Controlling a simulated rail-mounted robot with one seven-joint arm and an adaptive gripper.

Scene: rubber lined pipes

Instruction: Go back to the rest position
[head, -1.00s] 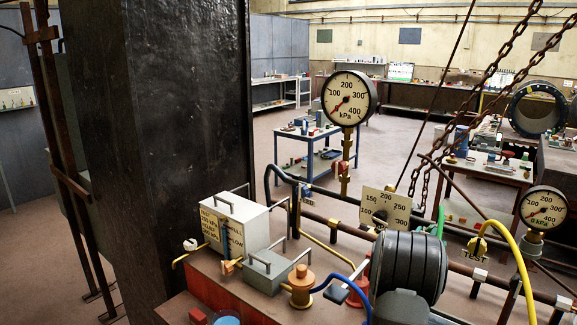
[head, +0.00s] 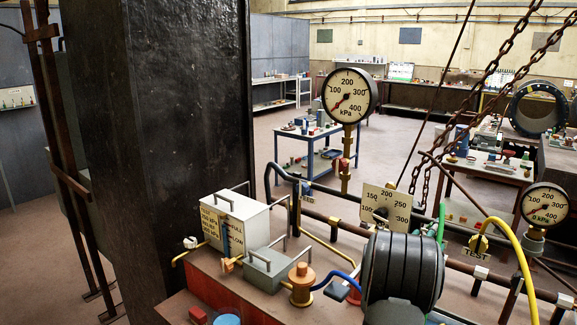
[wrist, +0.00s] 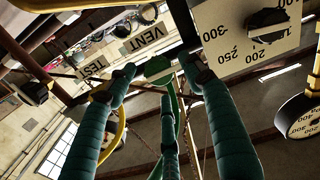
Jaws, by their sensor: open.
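My gripper (wrist: 160,78) shows in the wrist view with its teal, wrapped fingers spread apart. I see nothing held between them. A green round part (wrist: 158,68) shows between the fingertips, with a green hose below it; I cannot tell its distance. A selector plate (wrist: 245,35) with a dark knob is at the upper right. In the head view my fingers do not show. A black ribbed cylinder at the lower right of that view, which moves and looks like part of my arm, stands in front of the selector plate (head: 386,207).
A large kPa gauge (head: 350,95) stands behind the pipes, and another gauge (head: 544,205) is at right. Chains (head: 490,80), a yellow hose (head: 515,245) and pipes crowd the right. A grey test box (head: 235,222) sits left. A dark pillar (head: 190,130) rises beside it.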

